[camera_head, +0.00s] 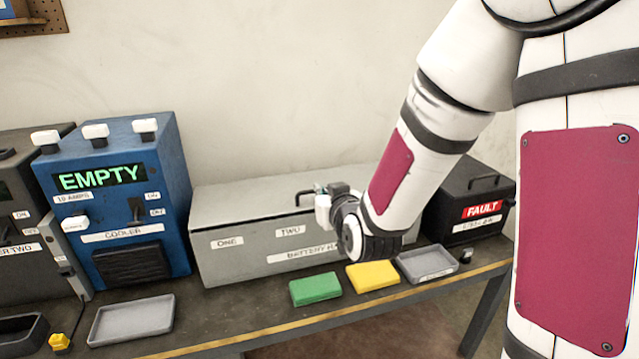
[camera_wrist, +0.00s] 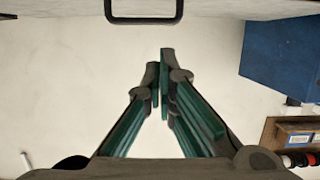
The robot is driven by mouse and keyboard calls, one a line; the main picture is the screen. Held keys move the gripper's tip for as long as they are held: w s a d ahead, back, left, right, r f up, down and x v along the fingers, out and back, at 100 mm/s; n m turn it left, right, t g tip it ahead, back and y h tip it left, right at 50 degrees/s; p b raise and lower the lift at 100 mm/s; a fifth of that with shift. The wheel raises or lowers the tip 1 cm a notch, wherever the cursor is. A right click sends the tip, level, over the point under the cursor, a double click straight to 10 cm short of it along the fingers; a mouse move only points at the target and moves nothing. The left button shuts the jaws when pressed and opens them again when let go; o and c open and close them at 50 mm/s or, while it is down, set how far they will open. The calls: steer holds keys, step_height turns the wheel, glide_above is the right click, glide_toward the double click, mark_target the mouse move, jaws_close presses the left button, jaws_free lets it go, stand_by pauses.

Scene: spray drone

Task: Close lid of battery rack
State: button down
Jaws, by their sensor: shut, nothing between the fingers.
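The battery rack (camera_head: 235,258) is a long grey box labelled ONE and TWO, standing on the bench against the wall. Its grey lid (camera_head: 240,200) appears to lie flat over the box; the right part is hidden behind my arm. A dark lid handle (camera_head: 304,196) shows just left of my wrist. The handle also shows at the top edge of the wrist view (camera_wrist: 143,20). My gripper (camera_wrist: 163,70) is shut and empty, its fingertips together in front of the pale wall. In the head view the fingers are mostly hidden by my wrist. I see no clear contact with the handle.
A blue cooler box (camera_head: 150,200) reading EMPTY stands left of the rack. A black FAULT box (camera_head: 470,205) stands right. Green (camera_head: 315,288) and yellow (camera_head: 372,275) blocks and grey trays (camera_head: 130,319) (camera_head: 427,264) lie along the bench front.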

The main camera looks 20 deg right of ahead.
steer(key=s+p, duration=0.1)
glide_above(313, 208)
steer(key=s, duration=0.2)
step_height(313, 208, down, 5)
steer(key=shift+f+p, duration=0.35)
steer(key=shift+f, duration=0.4)
step_height(313, 208, down, 3)
steer(key=shift+s+r+b, duration=0.1)
steer(key=shift+r+b, duration=0.05)
steer(key=shift+b, duration=0.55)
steer(key=shift+s, duration=0.1)
